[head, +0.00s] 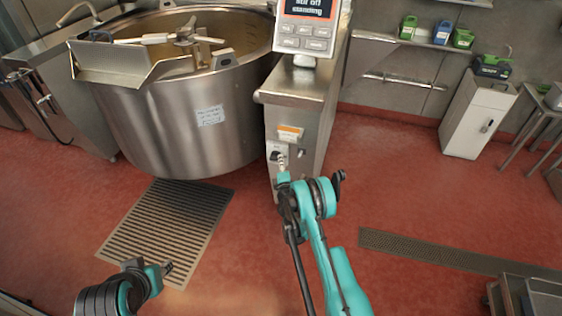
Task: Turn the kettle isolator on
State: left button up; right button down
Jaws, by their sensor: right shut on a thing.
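The kettle isolator (277,156) is a small dark rotary switch on the front of the steel pillar, under an orange-and-white label (290,132). My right gripper (281,168) is at the isolator and shut on it; the fingertips are small in the picture and partly cover it. The switch's exact angle is too small to read. The large steel mixing kettle (165,120) stands left of the pillar, with a stirrer in its open top. My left gripper (168,268) is low at the left, over the floor grate's near edge, away from the isolator; its finger opening is unclear.
A control panel (304,38) with a lit display tops the steel pillar (310,95). A floor grate (170,225) lies before the kettle, another (440,250) at the right. A white cabinet (475,120) and wall shelves stand at the back right. Red floor between is clear.

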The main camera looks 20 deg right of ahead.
jog(key=shift+f+m, duration=0.2)
jog(key=shift+m, duration=0.3)
jog(key=shift+m+t, duration=0.3)
jog(key=c, duration=1.6)
grip_release()
jog(key=shift+f, duration=0.1)
jog(key=shift+o, duration=0.2)
